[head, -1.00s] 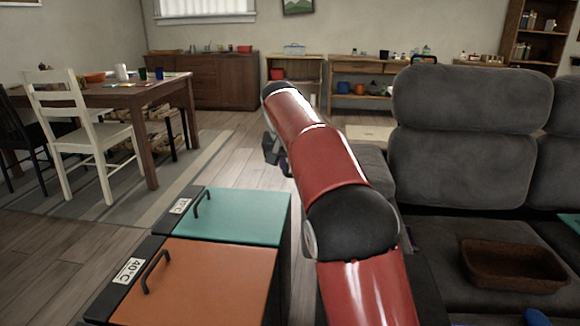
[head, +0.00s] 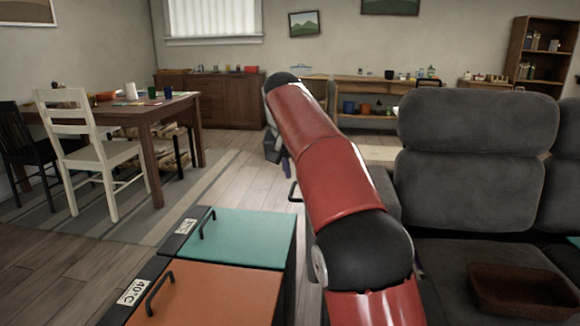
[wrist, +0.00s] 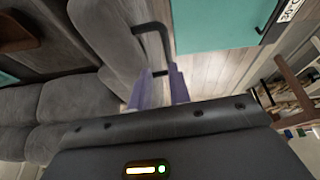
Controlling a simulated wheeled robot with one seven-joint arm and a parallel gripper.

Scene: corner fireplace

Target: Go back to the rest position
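My gripper (wrist: 159,72) shows in the wrist view as two purple fingers standing apart, with a visible gap between them. A black loop-shaped handle (wrist: 152,28) lies at and just beyond the fingertips. I cannot tell whether it touches them or what it belongs to. In the head view my red and black arm reaches forward over the gap beside the sofa, and the gripper (head: 284,163) is mostly hidden behind the arm's end. A similar dark loop (head: 293,190) shows just below it.
A teal-topped box (head: 245,235) and an orange-topped box (head: 215,295) with handles stand left of my arm. A grey sofa (head: 475,190) with a brown tray (head: 520,290) is close on the right. A table (head: 150,112) and a white chair (head: 95,155) stand left.

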